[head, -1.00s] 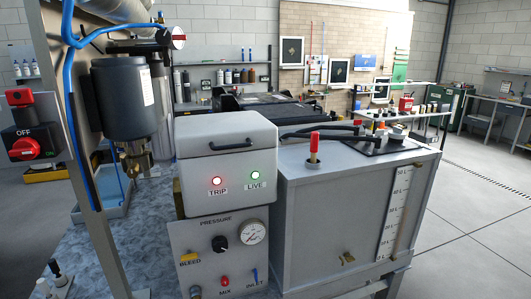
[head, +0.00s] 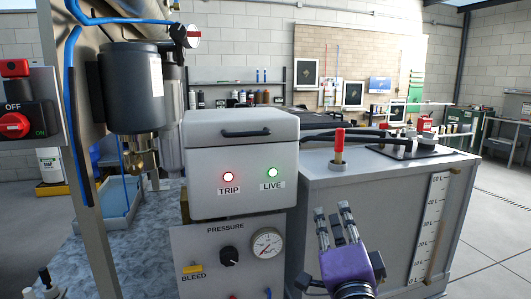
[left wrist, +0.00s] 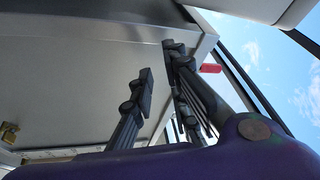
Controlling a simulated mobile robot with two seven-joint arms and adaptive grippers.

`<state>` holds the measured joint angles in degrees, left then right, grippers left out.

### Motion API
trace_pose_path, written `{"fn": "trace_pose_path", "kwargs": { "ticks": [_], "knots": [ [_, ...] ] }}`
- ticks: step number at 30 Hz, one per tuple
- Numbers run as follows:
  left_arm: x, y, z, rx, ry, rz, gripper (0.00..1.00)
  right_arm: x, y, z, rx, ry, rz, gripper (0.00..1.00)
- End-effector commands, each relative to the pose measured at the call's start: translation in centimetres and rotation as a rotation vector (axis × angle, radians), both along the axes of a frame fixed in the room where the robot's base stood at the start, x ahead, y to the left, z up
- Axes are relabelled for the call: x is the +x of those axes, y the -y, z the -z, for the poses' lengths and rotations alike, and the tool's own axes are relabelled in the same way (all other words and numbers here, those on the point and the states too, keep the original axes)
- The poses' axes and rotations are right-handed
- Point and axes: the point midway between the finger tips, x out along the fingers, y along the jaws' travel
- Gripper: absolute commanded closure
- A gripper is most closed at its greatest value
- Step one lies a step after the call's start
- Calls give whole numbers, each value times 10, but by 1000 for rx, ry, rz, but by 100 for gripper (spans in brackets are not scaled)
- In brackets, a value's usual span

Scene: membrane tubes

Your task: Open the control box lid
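The control box (head: 238,185) is a pale box with a red TRIP light and a green LIVE light on its front. Its lid (head: 205,128) is shut, with a dark bar handle (head: 245,133) across the lid's front. My left gripper (head: 332,210) is below and right of the box, in front of the grey tank, with its fingers pointing up. Its fingers stand apart with nothing between them. They also show in the left wrist view (left wrist: 160,60), against the tank's underlit grey face. My right gripper is in neither current view.
The grey tank (head: 385,215) stands right of the box, with a red-handled lever (head: 339,145) and black hoses on top. Below the box is a pressure panel (head: 215,275) with a gauge and knobs. A metal post (head: 95,200) and a dark cylinder (head: 131,88) stand at left.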

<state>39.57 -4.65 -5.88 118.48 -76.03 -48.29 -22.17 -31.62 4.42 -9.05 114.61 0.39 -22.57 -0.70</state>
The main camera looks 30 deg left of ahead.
Motion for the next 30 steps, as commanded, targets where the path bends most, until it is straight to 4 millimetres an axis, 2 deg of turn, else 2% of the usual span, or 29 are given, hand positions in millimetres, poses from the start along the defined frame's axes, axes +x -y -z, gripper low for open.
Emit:
{"fn": "trace_pose_path", "kwargs": {
  "ticks": [5, 9, 12, 15, 19, 24, 30],
  "knots": [
    [-43, -30, -68, 178, 47, -323, 85, 1, 1, 7, -7, 4, -6, 60],
    [-91, -46, -111, 264, 68, -589, 85, 0, 2, 12, -12, 5, -8, 60],
    [-119, -51, -130, 290, 74, -723, 85, 4, 3, 10, -15, 15, -9, 60],
    [-134, -54, -140, 300, 77, -792, 85, 8, 3, 7, -15, 26, -7, 60],
    [-136, -62, -149, 305, 78, -812, 85, 14, 2, 1, -14, 38, -6, 60],
    [-131, -85, -166, 304, 80, -811, 85, 21, 2, -10, -11, 54, -4, 60],
    [-124, -109, -179, 304, 80, -808, 85, 19, 3, -18, -11, 55, 2, 60]
  ]
}}
